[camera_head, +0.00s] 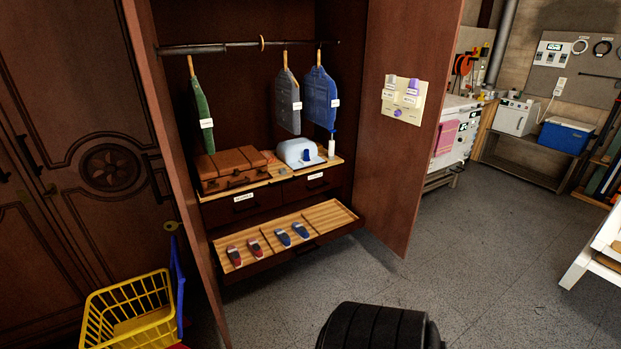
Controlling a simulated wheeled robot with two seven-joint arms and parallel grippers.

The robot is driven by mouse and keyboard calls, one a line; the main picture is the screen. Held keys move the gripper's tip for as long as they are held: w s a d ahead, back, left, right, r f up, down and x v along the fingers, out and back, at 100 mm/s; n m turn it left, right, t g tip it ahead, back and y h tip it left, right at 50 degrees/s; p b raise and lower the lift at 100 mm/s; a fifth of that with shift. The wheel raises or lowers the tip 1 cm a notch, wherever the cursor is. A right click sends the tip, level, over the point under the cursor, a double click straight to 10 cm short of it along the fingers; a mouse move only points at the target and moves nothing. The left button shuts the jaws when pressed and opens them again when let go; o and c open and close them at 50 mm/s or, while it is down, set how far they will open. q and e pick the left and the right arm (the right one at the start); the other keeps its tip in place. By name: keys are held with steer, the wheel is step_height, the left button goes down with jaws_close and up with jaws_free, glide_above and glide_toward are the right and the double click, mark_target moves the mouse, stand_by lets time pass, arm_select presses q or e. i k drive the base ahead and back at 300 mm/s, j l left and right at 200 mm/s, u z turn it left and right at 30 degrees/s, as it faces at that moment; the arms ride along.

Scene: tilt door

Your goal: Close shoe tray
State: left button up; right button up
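The shoe tray (334,217) is a slatted wooden pull-out at the bottom of the open wardrobe. It is slid out towards me, past the drawers above it. A pair of red shoes (244,252) and a pair of blue shoes (291,234) lie in its left and middle compartments; the right part is empty. The tray's dark front (296,252) faces me. Neither of my grippers is in view.
The wardrobe's right door (408,140) stands open beside the tray. A yellow basket (132,310) stands on the floor at lower left, with a blue item beside it. A black rounded object (380,328) is at the bottom edge.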

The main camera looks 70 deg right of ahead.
mark_target(327, 221)
steer(key=z, duration=2.1)
steer(key=u, duration=0.2)
